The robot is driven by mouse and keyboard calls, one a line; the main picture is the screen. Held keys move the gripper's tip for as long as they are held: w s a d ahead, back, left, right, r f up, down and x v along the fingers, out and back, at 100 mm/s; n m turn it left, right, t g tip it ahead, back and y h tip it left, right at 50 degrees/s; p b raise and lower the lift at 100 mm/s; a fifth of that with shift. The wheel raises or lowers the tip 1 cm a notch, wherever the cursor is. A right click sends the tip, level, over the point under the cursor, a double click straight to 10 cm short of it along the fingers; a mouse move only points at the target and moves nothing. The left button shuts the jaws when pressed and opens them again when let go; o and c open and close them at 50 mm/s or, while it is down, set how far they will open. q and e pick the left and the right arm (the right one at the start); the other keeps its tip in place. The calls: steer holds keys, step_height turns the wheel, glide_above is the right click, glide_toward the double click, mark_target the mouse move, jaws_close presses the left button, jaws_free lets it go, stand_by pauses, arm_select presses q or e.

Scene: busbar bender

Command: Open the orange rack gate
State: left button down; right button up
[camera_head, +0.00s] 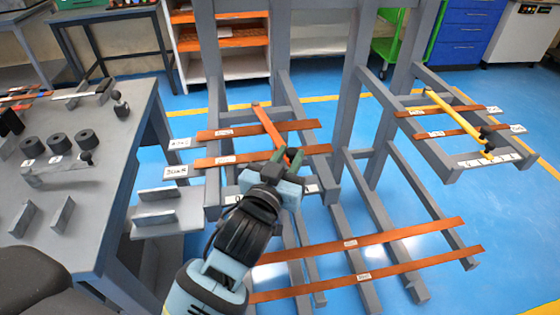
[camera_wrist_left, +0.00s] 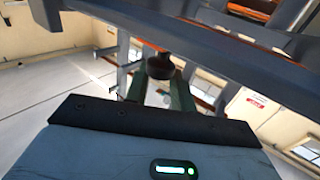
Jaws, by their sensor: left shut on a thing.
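The orange rack gate (camera_head: 268,126) is a slim orange bar across the left bay of the grey rack. It runs from its far end on the rack toward my left gripper (camera_head: 286,157), above the copper bars there. My left gripper is shut on the near end of the gate, mostly covering its handle in the head view. In the left wrist view, a dark round knob (camera_wrist_left: 160,67) sits between the green fingers of the left gripper (camera_wrist_left: 162,88). My right gripper is not in view.
Copper busbars (camera_head: 240,153) lie across the rack arms, with more on the lower arms (camera_head: 380,262). A yellow gate (camera_head: 452,115) with a dark handle crosses the right bay. A grey worktable (camera_head: 95,205) with black cylinders stands left. Blue floor is open at far right.

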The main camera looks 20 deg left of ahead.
arm_select(q)
steer(key=shift+w+d+n+y, duration=0.3)
steer(key=shift+w, duration=0.05)
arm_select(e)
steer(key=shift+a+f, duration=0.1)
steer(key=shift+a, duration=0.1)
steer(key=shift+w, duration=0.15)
arm_select(q)
steer(key=c, duration=1.2)
jaws_free()
steer(key=shift+o, duration=0.2)
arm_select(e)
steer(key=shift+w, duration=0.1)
